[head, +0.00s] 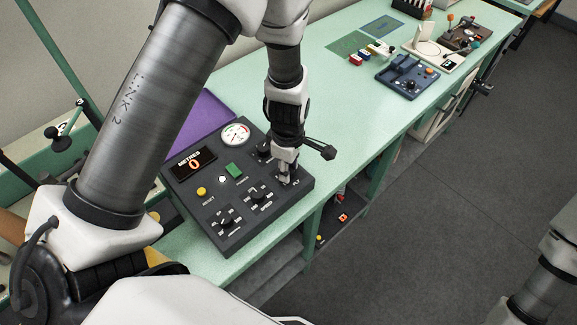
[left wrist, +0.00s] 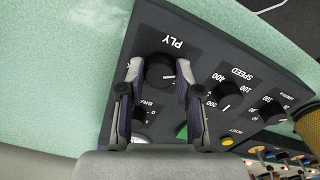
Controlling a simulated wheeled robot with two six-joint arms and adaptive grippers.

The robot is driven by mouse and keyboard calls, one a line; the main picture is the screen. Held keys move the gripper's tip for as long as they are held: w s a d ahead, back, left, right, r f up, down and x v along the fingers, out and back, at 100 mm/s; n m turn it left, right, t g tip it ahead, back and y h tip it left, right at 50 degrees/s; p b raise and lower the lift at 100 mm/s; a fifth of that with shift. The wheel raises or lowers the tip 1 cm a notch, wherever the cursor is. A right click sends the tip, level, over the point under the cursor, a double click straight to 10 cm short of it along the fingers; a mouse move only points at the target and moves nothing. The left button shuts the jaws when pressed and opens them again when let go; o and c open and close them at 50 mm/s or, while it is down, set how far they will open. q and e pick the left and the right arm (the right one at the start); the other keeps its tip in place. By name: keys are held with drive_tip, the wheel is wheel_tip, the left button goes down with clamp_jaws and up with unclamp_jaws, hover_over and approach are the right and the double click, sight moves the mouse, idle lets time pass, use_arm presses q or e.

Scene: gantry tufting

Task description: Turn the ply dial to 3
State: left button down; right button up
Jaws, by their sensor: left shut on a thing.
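The dark control panel (head: 285,205) lies on the green table, with the PLY label near its right corner. My left gripper (head: 285,176) reaches down onto the ply dial from above. In the left wrist view the black ply dial (left wrist: 159,72) sits between the two fingers of my left gripper (left wrist: 158,80), which is shut on it. The gripper mostly hides the dial in the head view. Its pointer and numbers cannot be read in either view. My right gripper is out of view.
A speed knob (head: 259,197), another knob (head: 226,222), a green button (head: 234,170) and a yellow button (head: 201,191) share the panel. The display (head: 194,162) reads 0. A blue device (head: 407,76) stands farther along the table (head: 345,110), with clear surface between.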

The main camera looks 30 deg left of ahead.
use_arm(q)
drive_tip(key=shift+s+f+m, duration=0.15)
drive_tip(key=shift+m, duration=0.45)
drive_tip(key=m, duration=0.4)
drive_tip(key=shift+b, duration=0.3)
drive_tip(key=m+b, duration=0.1)
drive_tip(key=m, duration=0.5)
drive_tip(key=m+b, duration=0.2)
drive_tip(key=m, duration=0.4)
drive_tip(key=shift+m, duration=0.3)
drive_tip(key=m+b, duration=0.1)
drive_tip(key=m, duration=0.4)
drive_tip(key=shift+m, duration=0.3)
